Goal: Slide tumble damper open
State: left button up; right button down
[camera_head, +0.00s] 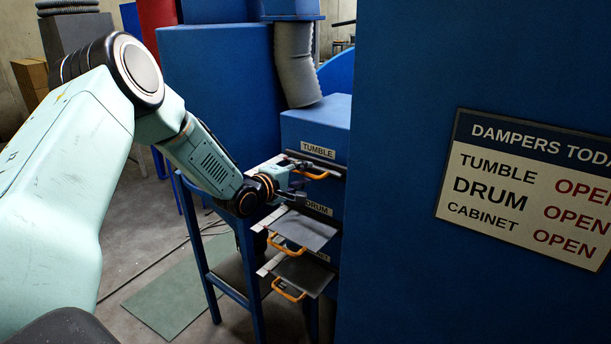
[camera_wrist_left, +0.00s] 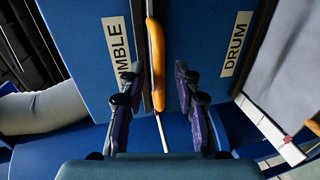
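The tumble damper (camera_head: 330,168) is a thin plate under the TUMBLE label, with an orange handle (camera_head: 316,176). It sits mostly inside its slot, unlike the two dampers below. My left gripper (camera_head: 298,184) is at this handle. In the left wrist view the left gripper (camera_wrist_left: 160,80) is open, one finger on each side of the orange handle (camera_wrist_left: 157,65). Gaps show between the handle and both fingers. The right gripper is not in view.
Below, the drum damper (camera_head: 305,233) and cabinet damper (camera_head: 305,274) plates stick out, each with an orange handle. A sign (camera_head: 530,190) lists tumble, drum and cabinet as OPEN. A large blue panel (camera_head: 400,200) stands to the right. A blue stand (camera_head: 250,260) is below my arm.

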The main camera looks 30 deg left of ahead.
pick_arm(q)
jog(key=shift+w, duration=0.3)
jog(key=shift+a, duration=0.2)
jog(key=shift+w+d+f, duration=0.1)
jog(key=shift+w, duration=0.2)
jog(key=shift+c, duration=0.3)
jog(key=shift+d, duration=0.15)
jog(key=shift+c, duration=1.4)
jog(key=shift+s+a, duration=0.2)
grip_shut()
jog(key=shift+w, duration=0.15)
